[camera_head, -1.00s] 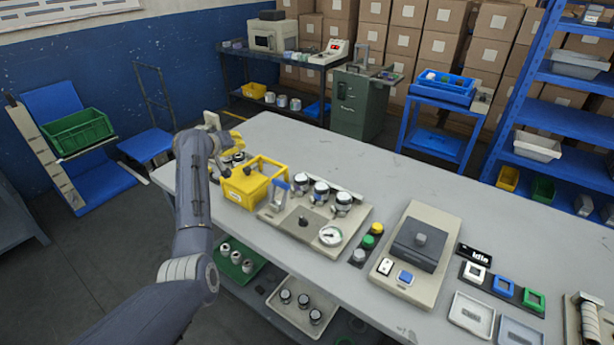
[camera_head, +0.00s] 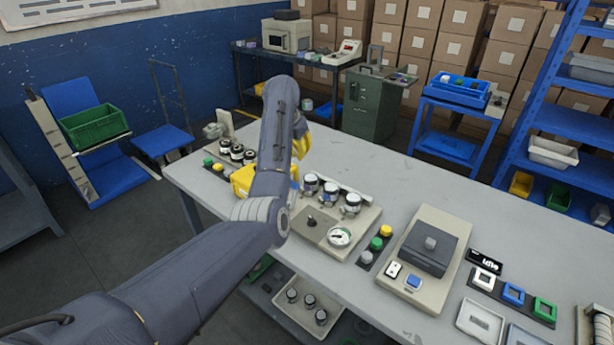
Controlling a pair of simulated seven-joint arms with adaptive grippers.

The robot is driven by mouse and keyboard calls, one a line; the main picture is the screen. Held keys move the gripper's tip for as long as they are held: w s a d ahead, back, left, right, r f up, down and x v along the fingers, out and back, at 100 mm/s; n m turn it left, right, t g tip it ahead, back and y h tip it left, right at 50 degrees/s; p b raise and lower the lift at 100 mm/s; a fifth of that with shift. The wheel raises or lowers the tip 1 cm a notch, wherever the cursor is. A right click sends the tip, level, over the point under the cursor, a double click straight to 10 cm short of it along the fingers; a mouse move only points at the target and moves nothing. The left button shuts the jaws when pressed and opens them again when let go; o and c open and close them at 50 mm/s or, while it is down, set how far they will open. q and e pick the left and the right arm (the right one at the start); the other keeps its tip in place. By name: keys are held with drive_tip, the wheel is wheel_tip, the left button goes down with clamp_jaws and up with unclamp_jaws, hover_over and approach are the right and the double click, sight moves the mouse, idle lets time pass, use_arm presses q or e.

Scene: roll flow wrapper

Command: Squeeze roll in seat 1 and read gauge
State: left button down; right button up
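A beige test plate (camera_head: 365,222) lies on the table with three dark-topped, silver rolls seated along its back: left roll (camera_head: 311,183), middle roll (camera_head: 329,191) and right roll (camera_head: 350,204). I cannot read which seat is 1. A round white gauge (camera_head: 340,237) sits at the plate's front right; its reading is too small to tell. A black knob (camera_head: 311,222) stands on the grey panel left of it. My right gripper is out of view.
Several dark rolls (camera_head: 237,152) stand at the table's left end. Green and yellow buttons (camera_head: 381,238) and a dark-topped beige device (camera_head: 430,248) are to the right. The table's back middle is clear.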

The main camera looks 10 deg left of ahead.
sight(306, 180)
use_arm(q)
drive_tip(key=shift+s+f, duration=0.2)
drive_tip(key=shift+f, duration=0.25)
drive_tip(key=shift+f, duration=0.1)
drive_tip(key=x, duration=1)
drive_tip(key=shift+s+a, duration=0.1)
drive_tip(key=shift+s, duration=0.05)
drive_tip(key=shift+s+a+r, duration=0.2)
drive_tip(key=shift+s+r, duration=0.05)
drive_tip(key=shift+s, duration=0.3)
drive_tip(key=shift+s+a+r, duration=0.25)
drive_tip(key=shift+s+r, duration=0.05)
drive_tip(key=shift+s, duration=0.25)
drive_tip(key=shift+s+a+r, duration=0.2)
drive_tip(key=shift+s+r, duration=0.05)
drive_tip(key=shift+s, duration=0.3)
